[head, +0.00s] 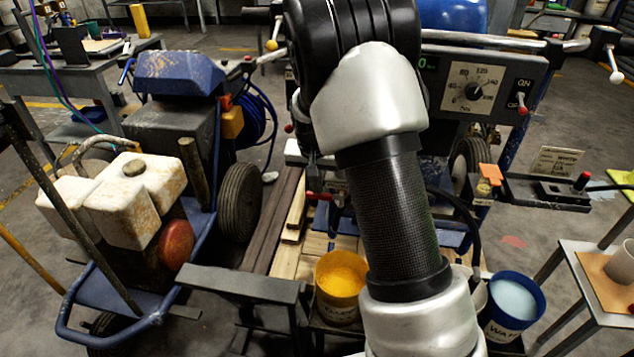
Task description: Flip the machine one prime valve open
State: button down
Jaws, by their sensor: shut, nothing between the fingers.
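Two line striper machines are in the head view, with no readable number on either. The right machine (500,85) has a grey panel with a dial and an ON/OFF switch; my arm covers its middle. A small red lever (319,196) shows low on it, just left of my forearm. It may be the prime valve; its setting is unclear. The left machine (180,75) has a blue cover. My gripper (312,160) is partly seen as a dark shape above the red lever, behind my arm. It is shut and empty. Whether it touches anything is hidden.
A yellow paint bucket (341,280) and a blue-rimmed bucket (514,303) stand in front. A white tank (135,195) sits on the left cart. Planks (285,225) lie between the machines. A small table (590,270) is at right. Open floor lies beyond the left machine.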

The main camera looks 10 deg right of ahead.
aim_at(308, 196)
jog(key=shift+a+f+h+p, duration=0.2)
jog(key=shift+h+p, duration=0.15)
jog(key=shift+h, duration=0.05)
jog(key=shift+w+a+f+g+h+p, duration=0.1)
jog(key=shift+a+f+g+h+p, duration=0.2)
jog(key=shift+h, duration=0.25)
jog(key=shift+w+a+f+g+h+p, duration=0.1)
jog(key=shift+f+g+h+p, duration=0.1)
jog(key=shift+f+h+p, duration=0.3)
jog(key=f+h, duration=0.1)
jog(key=h, duration=0.1)
jog(key=f+n+g+h, duration=0.1)
jog(key=f+h, duration=0.1)
jog(key=shift+w+a+f+g+b, duration=0.2)
jog(key=shift+g+b, duration=0.1)
jog(key=shift+b, duration=0.1)
jog(key=s+d+f+b, duration=0.1)
jog(key=d+f+b, duration=0.2)
jog(key=f, duration=0.2)
jog(key=shift+s+f, duration=0.25)
jog(key=shift+f, duration=0.15)
jog(key=shift+d, duration=0.2)
jog(key=shift+a, duration=0.1)
